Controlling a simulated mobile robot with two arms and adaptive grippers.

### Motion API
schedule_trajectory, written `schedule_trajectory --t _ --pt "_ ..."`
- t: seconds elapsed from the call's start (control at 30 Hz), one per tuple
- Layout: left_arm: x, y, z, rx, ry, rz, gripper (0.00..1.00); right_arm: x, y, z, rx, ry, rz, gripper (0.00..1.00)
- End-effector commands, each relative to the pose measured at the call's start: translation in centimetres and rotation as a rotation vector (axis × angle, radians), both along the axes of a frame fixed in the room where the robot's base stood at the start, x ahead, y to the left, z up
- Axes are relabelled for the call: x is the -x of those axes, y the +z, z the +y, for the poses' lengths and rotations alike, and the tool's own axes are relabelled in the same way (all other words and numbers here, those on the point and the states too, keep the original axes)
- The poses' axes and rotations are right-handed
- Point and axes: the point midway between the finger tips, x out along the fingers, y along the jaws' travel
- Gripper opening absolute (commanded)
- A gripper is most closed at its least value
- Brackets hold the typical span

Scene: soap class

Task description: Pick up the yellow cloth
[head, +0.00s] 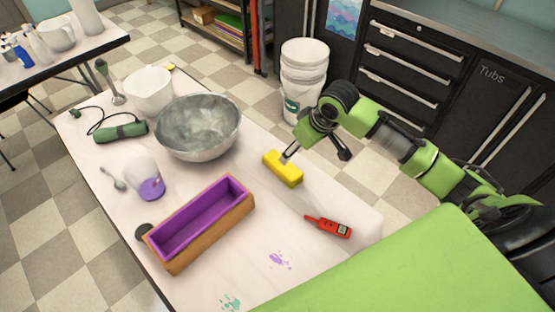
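The yellow cloth (283,170) is a folded, block-like piece on the white table, near its right edge. My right gripper (317,152) comes in from the right, just above and beside the cloth. Its fingers are spread open. One fingertip overlaps the cloth's upper end in the picture, and the other stands out to the right of it. I cannot tell whether the near finger touches the cloth. Nothing is held. My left gripper is not in view.
On the table stand a metal bowl (198,127), a white bowl (148,91), a purple-lined wooden mold (164,243), a cup with purple liquid (150,189), a green stick blender (120,132) and a red thermometer (328,227). White buckets (304,75) stand on the floor behind.

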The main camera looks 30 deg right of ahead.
Motion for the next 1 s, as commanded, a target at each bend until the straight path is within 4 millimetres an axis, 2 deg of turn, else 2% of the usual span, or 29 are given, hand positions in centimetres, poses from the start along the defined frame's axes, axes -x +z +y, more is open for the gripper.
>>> schedule_trajectory --t 0.2,0.37,0.5,0.73,0.9,1.0 --pt "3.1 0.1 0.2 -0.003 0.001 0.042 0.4 -1.5 -4.1 0.6 -0.002 0.0 0.005 0.6" --pt "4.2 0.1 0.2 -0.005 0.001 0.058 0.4 -2.5 -6.3 0.7 -0.002 0.0 0.003 0.6" --pt "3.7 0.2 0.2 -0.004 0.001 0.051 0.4 -2.8 -7.1 0.8 0.001 0.0 0.002 0.6" --pt "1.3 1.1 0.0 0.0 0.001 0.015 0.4 -3.8 -9.3 1.3 0.0 -0.001 0.004 0.6" --pt "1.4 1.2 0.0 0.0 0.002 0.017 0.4 -4.6 -11.2 1.5 0.0 0.0 0.002 0.6" --pt "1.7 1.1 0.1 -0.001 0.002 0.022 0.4 -4.8 -11.7 1.5 0.002 0.001 0.001 0.6"
